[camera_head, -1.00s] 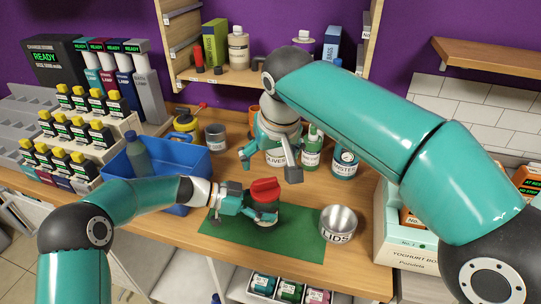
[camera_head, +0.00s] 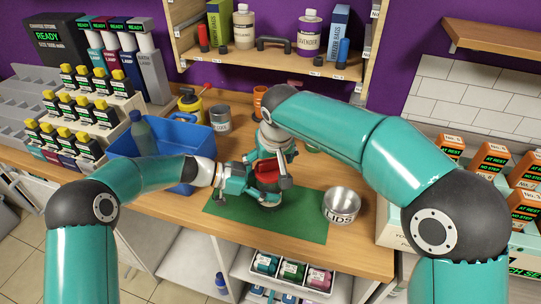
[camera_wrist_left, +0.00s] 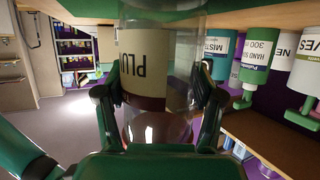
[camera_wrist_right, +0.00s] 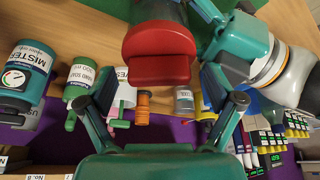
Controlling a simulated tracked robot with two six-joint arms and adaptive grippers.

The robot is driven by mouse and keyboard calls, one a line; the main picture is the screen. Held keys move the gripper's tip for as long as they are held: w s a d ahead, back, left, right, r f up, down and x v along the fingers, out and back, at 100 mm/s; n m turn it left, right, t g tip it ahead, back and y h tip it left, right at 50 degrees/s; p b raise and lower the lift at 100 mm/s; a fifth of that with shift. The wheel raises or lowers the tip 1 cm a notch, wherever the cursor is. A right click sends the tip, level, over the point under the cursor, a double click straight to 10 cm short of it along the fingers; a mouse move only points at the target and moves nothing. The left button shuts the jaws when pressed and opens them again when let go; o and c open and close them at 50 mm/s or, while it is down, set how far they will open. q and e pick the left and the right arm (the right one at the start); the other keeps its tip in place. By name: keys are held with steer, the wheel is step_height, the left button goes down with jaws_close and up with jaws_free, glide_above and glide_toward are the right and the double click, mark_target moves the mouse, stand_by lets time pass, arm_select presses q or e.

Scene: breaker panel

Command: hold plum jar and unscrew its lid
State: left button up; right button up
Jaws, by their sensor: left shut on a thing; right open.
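The plum jar (camera_wrist_left: 145,62) is clear, with a cream label whose letters PLU show upside down in the left wrist view. It stands on the green mat (camera_head: 225,224). My left gripper (camera_head: 243,182) is shut on the jar's side, a finger on each side of it. The jar's red lid (camera_head: 266,171) is on top; it also shows in the right wrist view (camera_wrist_right: 160,52), with a raised bar. My right gripper (camera_head: 272,163) is open and empty, over the lid, and partly hides it. In the right wrist view the lid lies beyond its spread fingers.
A metal bowl marked LIDS (camera_head: 341,205) stands at the mat's right edge. A blue crate (camera_head: 185,140) with a bottle is at left. Several bottles, such as the MISTER bottle (camera_wrist_right: 25,75), stand behind the jar. The mat's front part is clear.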

steer(key=c, duration=1.4)
steer(key=shift+f+n+y, duration=0.1)
steer(key=shift+n+y, duration=0.4)
steer(key=shift+n, duration=0.8)
steer(key=shift+w+d, duration=0.1)
steer(key=shift+n+g, duration=0.3)
steer(key=shift+n, duration=0.2)
steer(key=shift+f+n+y, duration=0.1)
steer(key=shift+n+y, duration=0.3)
steer(key=shift+n, duration=0.4)
steer(key=shift+g, duration=0.3)
steer(key=shift+n+g+y, duration=0.3)
steer(key=shift+n, duration=0.9)
steer(key=shift+f, duration=0.1)
